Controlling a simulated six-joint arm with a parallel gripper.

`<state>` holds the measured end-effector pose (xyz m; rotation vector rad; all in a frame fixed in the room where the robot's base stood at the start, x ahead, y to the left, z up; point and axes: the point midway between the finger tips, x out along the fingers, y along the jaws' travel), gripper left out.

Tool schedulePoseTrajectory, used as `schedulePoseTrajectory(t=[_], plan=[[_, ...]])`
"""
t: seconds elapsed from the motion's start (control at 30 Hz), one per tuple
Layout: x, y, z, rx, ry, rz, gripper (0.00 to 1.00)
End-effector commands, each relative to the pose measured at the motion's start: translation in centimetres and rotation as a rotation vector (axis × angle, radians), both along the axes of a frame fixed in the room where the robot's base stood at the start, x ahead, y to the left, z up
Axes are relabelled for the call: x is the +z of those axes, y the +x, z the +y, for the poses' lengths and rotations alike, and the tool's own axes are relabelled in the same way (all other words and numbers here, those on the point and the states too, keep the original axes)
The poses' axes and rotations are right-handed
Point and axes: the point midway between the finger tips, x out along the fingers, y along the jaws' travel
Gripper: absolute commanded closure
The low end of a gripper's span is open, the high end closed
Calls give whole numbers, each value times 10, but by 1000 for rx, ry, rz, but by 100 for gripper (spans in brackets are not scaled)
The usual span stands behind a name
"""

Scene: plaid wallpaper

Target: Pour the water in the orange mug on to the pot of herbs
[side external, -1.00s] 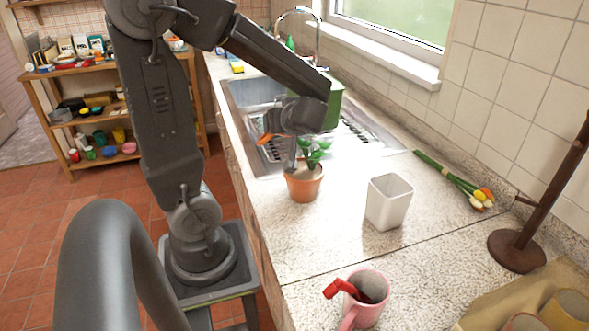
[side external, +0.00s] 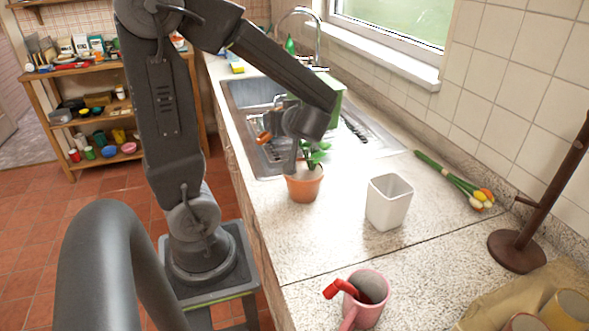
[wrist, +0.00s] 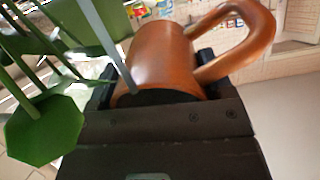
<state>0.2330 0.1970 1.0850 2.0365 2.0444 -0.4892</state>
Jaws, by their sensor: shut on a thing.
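The orange mug (wrist: 160,55) is between the jaws of my gripper (wrist: 160,95) in the wrist view, with its handle toward the upper right. In the side view only a small orange part of the mug (side external: 264,137) shows left of my gripper (side external: 292,143); its tilt and contents cannot be told. The pot of herbs (side external: 304,186), a terracotta pot with green leaves, stands on the counter just below my gripper, which partly hides the leaves. Large green shapes (wrist: 45,130) fill the left of the wrist view; I cannot tell whether they are leaves.
A white square container (side external: 389,203) stands right of the pot. A pink mug (side external: 369,299) with a red object is at the front. Tulips (side external: 455,180) and a brown stand (side external: 517,250) are at the right. The sink (side external: 250,95) lies behind.

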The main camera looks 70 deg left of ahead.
Motion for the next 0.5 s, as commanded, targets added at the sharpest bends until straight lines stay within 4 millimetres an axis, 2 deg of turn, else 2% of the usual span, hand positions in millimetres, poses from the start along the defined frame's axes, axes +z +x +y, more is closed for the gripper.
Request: schedulePoseTrajectory(t=[0.5], plan=[[2, 0, -1, 0, 38, 3, 60]])
